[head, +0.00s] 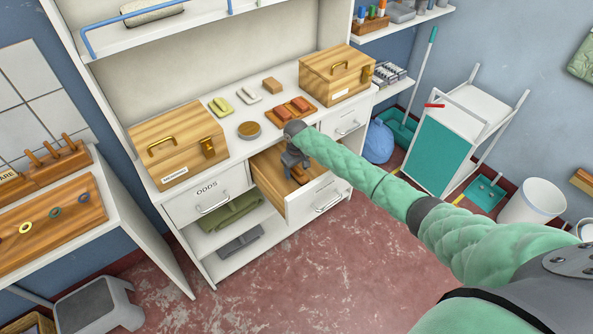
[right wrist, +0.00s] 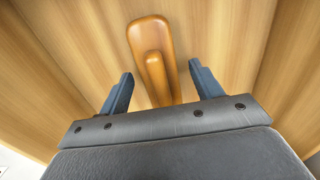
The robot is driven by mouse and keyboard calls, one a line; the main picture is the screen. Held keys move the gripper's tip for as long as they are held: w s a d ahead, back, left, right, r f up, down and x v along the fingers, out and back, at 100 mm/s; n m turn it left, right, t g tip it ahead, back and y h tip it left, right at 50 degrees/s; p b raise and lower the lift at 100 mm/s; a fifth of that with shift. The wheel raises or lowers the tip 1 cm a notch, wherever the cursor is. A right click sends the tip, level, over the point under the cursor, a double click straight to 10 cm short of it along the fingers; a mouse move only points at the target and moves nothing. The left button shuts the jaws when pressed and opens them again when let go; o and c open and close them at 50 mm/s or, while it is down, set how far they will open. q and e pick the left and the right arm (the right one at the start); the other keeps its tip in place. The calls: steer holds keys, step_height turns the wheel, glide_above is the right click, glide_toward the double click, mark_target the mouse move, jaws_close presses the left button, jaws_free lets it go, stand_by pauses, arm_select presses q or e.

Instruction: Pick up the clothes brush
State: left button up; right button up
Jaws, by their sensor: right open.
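The clothes brush (right wrist: 150,40), an orange-brown wooden piece with a raised rounded grip, lies on the wooden floor of the open drawer in the right wrist view. My right gripper (head: 297,172) reaches down into the drawer (head: 271,172) in the head view. In the right wrist view my right gripper (right wrist: 161,72) is open, with one blue-grey finger on each side of the brush's near part. I cannot tell whether either finger touches it. In the head view the brush is hidden by my gripper. My left gripper is not in view.
Above the drawer, the white counter holds two wooden boxes (head: 178,143) (head: 337,75), a round tin (head: 250,130) and a small tray (head: 291,111). A closed drawer marked ODDS (head: 207,196) is at left. A trolley (head: 455,130) stands at right; the floor in front is clear.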

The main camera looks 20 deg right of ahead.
mark_target(296, 167)
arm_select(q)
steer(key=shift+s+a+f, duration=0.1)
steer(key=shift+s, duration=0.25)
arm_select(e)
steer(key=shift+f, duration=0.35)
steer(key=c, duration=1.1)
